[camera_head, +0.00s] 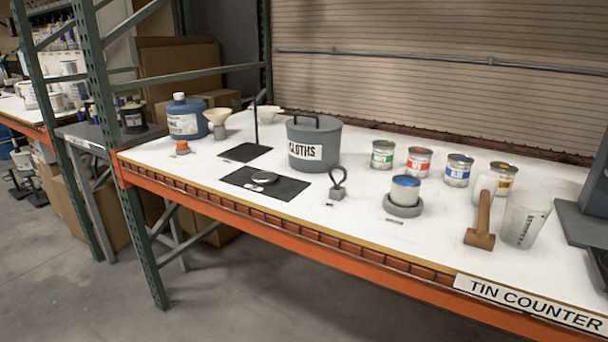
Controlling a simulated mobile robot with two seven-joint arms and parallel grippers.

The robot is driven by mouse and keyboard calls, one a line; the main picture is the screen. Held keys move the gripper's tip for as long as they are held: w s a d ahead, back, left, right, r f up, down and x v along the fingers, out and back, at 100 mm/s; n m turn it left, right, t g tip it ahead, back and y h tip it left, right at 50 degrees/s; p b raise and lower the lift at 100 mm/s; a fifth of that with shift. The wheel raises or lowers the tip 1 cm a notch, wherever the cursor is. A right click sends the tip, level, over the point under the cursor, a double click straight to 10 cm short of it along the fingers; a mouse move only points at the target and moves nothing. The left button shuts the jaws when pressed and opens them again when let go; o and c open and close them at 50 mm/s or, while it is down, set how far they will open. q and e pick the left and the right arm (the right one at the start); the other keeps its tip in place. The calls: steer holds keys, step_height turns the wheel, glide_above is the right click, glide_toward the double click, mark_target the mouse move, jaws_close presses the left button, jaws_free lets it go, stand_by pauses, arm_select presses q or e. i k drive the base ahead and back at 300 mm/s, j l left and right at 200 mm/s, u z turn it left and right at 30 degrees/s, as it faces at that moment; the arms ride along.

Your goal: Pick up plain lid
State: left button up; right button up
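A small round silver disc that looks like a plain lid (264,177) lies flat on a black mat (288,191) near the front edge of the white counter, left of the middle. No writing or colour shows on it. Neither of my grippers shows in the head view.
Behind the mat stands a grey CLOTHS pot (330,134), left of it a thin black post on a base (245,152). A black looped tool (338,189) stands to its right, then a blue-topped tin (405,189) in a grey ring, several labelled tins, a mallet (480,235) and a clear cup (524,222).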

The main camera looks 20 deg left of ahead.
mark_target(266, 177)
steer(key=j+z, duration=0.25)
steer(key=j, duration=0.2)
steer(key=j+z, duration=0.25)
steer(key=j, duration=0.2)
steer(key=j+z, duration=0.2)
steer(key=j, duration=0.75)
